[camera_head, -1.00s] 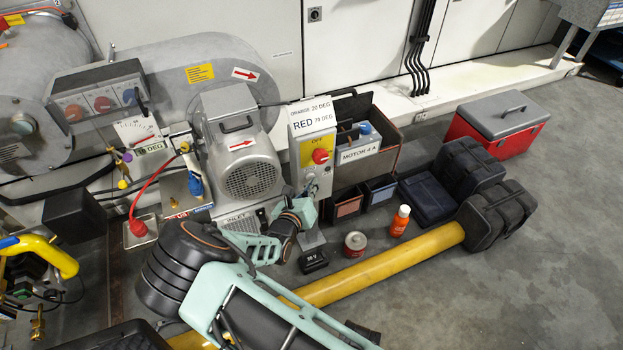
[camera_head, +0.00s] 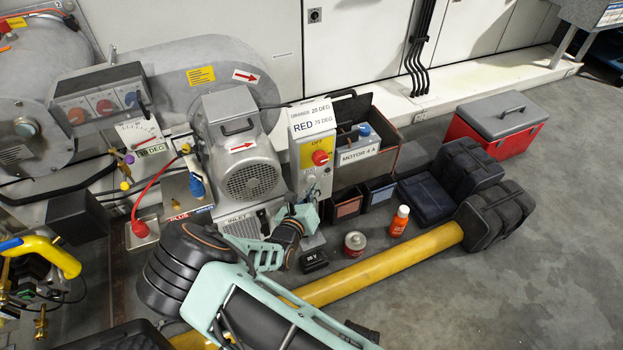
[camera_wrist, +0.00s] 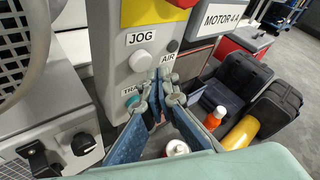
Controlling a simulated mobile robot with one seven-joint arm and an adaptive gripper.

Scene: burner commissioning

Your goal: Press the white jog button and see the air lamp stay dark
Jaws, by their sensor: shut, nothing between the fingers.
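The white jog button (camera_wrist: 140,62) sits under the JOG label on the grey control box (camera_head: 308,150). It is clear of the fingers and uncovered in the wrist view. The air lamp (camera_wrist: 173,46), a small round dark grey dome above the AIR label, looks dark. My gripper (camera_wrist: 163,78) is shut and empty, in front of the box, below and right of the button. I cannot tell whether its tips touch the box. In the head view my gripper (camera_head: 306,215) is at the box's lower front.
A teal lamp (camera_wrist: 132,98) is below the button. A red knob on a yellow plate (camera_head: 320,157) is above. The motor (camera_head: 250,178) stands left.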

